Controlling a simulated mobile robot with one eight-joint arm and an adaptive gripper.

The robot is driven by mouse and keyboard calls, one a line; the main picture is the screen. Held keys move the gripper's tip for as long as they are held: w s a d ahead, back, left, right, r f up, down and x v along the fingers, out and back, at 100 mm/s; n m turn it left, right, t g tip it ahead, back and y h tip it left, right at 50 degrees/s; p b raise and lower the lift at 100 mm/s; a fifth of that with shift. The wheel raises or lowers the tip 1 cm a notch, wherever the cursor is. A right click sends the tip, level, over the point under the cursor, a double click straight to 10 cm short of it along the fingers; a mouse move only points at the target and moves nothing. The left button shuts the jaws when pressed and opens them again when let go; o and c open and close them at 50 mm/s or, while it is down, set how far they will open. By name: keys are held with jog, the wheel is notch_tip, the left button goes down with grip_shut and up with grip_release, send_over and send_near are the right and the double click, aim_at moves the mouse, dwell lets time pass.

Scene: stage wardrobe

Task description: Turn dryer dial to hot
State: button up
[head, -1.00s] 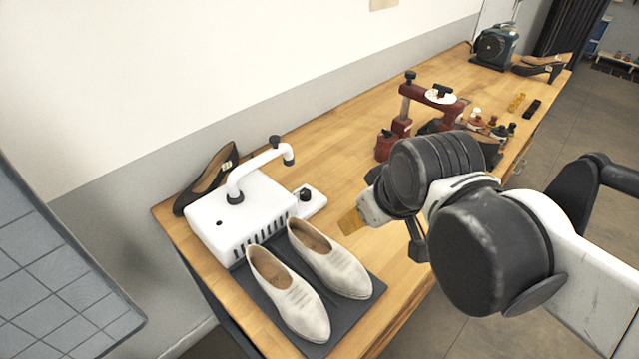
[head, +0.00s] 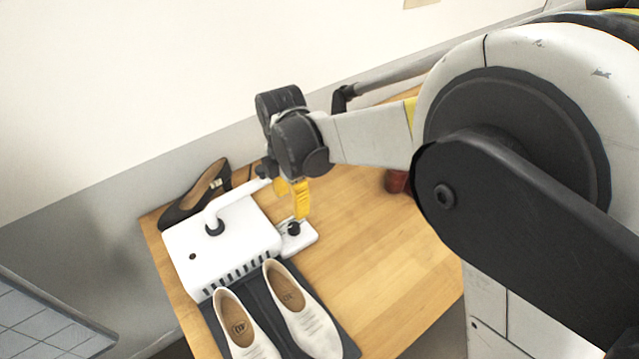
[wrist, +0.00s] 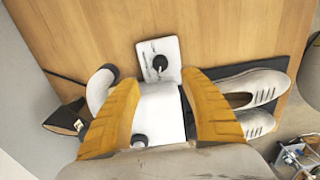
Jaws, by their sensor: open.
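The dryer is a white box (head: 225,250) with a bent white pipe and dark vent slots, standing on the bench. Its black dial (head: 292,228) sits on a small white plate (head: 310,236) at the box's right side. The dial (wrist: 160,63) also shows in the wrist view, on its plate with small dark marks I cannot read. My gripper (head: 291,203) has yellow fingers and hangs just above the dial in the head view. In the wrist view my gripper (wrist: 160,82) is open and empty, its fingers apart with the dial just beyond the gap between them.
Pale shoes (head: 303,318) lie on a dark mat (head: 342,345) in front of the dryer. A black shoe (head: 193,195) stands behind it by the wall. The wooden bench (head: 385,260) is clear right of the dial. A red tool is partly hidden behind my arm.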

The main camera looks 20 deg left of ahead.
aim_at(294, 226)
notch_tip(294, 226, down, 10)
jog(key=b, duration=0.3)
jog(key=shift+s+f, duration=0.1)
jog(key=shift+f, duration=0.1)
grip_shut()
